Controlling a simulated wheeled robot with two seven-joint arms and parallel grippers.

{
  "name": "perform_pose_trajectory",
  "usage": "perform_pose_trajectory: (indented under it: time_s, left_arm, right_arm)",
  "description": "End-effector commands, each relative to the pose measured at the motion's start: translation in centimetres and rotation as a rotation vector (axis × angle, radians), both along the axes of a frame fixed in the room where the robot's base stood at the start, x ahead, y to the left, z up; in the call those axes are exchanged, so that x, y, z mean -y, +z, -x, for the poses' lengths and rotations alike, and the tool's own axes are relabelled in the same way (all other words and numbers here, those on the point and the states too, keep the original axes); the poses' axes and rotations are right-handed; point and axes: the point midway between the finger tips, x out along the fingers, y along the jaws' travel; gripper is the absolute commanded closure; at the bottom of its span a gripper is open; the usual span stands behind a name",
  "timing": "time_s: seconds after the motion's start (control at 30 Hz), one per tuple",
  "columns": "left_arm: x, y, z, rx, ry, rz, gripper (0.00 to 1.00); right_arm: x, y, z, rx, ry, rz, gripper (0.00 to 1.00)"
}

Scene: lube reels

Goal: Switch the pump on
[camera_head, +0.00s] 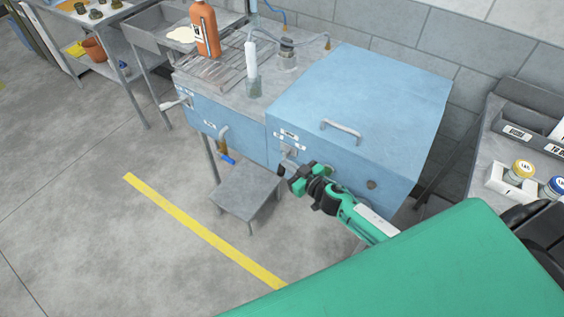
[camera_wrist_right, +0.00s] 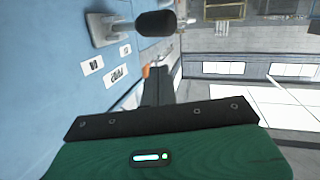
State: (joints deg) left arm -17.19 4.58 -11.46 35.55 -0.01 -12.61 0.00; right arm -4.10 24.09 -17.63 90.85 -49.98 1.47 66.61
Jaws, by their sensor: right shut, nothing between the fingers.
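The pump's blue cabinet (camera_head: 352,98) has a small metal switch plate (camera_head: 289,152) with white labels on its front. In the right wrist view, a metal plate (camera_wrist_right: 101,29) carries a lever with a black knob (camera_wrist_right: 155,23). Two labels (camera_wrist_right: 92,65) beside it are too small to read surely. My right gripper (camera_head: 289,180) is shut and empty, close in front of the cabinet just below the plate. My left gripper is not in view.
A side bench at right holds small jars (camera_head: 521,171).

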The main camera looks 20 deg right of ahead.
Motion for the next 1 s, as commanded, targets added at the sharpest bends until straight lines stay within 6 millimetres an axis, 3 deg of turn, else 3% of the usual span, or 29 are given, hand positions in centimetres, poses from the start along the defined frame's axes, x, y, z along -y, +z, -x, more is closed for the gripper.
perform_pose_trajectory:
  time_s: [0.03,0.2,0.33,0.5,0.8,1.0]
  left_arm:
    - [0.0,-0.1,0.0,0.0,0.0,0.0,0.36]
    - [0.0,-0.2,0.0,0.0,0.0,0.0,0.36]
    - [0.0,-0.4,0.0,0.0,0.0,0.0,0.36]
    - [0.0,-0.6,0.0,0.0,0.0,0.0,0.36]
    - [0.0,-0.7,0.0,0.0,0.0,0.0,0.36]
    - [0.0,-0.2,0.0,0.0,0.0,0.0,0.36]
  right_arm:
    - [-0.5,1.9,-0.9,0.035,0.064,-0.004,1.0]
    - [-3.2,6.8,-2.0,0.061,0.341,-0.011,1.0]
    - [-4.1,8.8,-1.8,-0.034,0.538,0.042,1.0]
    - [-2.4,9.3,-1.2,-0.272,0.661,0.174,1.0]
    - [2.4,9.2,-0.9,-0.569,0.592,0.334,1.0]
    - [2.0,8.3,-1.4,-0.59,0.582,0.338,1.0]
